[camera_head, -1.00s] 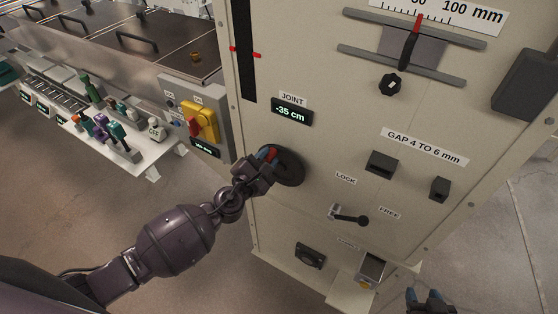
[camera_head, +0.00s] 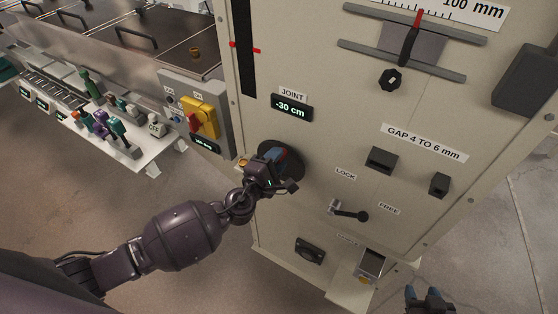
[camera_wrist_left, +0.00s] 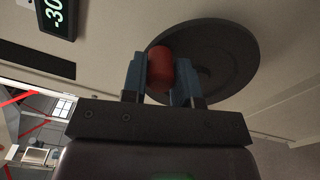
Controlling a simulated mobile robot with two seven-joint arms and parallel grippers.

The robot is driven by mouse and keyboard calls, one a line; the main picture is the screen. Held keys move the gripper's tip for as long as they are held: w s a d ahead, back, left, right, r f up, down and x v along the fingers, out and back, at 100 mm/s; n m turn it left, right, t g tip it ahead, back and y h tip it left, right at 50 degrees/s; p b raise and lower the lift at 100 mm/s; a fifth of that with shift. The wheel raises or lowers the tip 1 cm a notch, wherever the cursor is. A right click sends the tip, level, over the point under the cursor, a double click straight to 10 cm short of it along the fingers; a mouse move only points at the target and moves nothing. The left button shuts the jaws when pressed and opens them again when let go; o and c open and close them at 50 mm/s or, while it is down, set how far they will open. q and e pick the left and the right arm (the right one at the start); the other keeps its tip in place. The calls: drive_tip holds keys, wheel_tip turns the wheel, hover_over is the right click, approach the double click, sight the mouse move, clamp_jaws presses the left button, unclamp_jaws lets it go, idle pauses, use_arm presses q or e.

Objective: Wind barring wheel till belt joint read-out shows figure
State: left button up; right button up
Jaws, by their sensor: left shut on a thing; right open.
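The dark round barring wheel (camera_head: 294,164) sits on the front of the cream cabinet, partly hidden behind my gripper. In the left wrist view the wheel (camera_wrist_left: 225,60) fills the upper right. My left gripper (camera_head: 277,160) is shut on the wheel's red knob (camera_wrist_left: 160,68), which shows between its two blue fingers. The joint read-out (camera_head: 291,108) above the wheel shows -30 cm. Part of it, "-30", also shows in the left wrist view (camera_wrist_left: 57,15). My right gripper (camera_head: 428,299) is open and empty at the bottom edge, away from the cabinet controls.
A lever (camera_head: 348,212) with LOCK and FREE labels is right of the wheel. A yellow and red switch (camera_head: 200,117) is on a grey box to the left. A white shelf (camera_head: 140,150) with several small coloured parts stands further left. Open floor lies below.

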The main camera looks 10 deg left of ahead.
use_arm(q)
drive_tip(key=shift+f, duration=0.1)
use_arm(e)
drive_tip(key=shift+w+r, duration=0.1)
drive_tip(key=shift+w, duration=0.1)
use_arm(q)
drive_tip(key=shift+s+d, duration=0.1)
drive_tip(key=m, duration=0.1)
drive_tip(key=d+m, duration=0.1)
drive_tip(key=shift+s+f+m, duration=0.2)
drive_tip(key=shift+f+m, duration=0.1)
drive_tip(key=shift+m, duration=0.1)
drive_tip(key=shift+d+m, duration=0.2)
drive_tip(key=shift+m, duration=0.1)
use_arm(e)
drive_tip(key=shift+w+r, duration=0.25)
drive_tip(key=shift+w, duration=0.05)
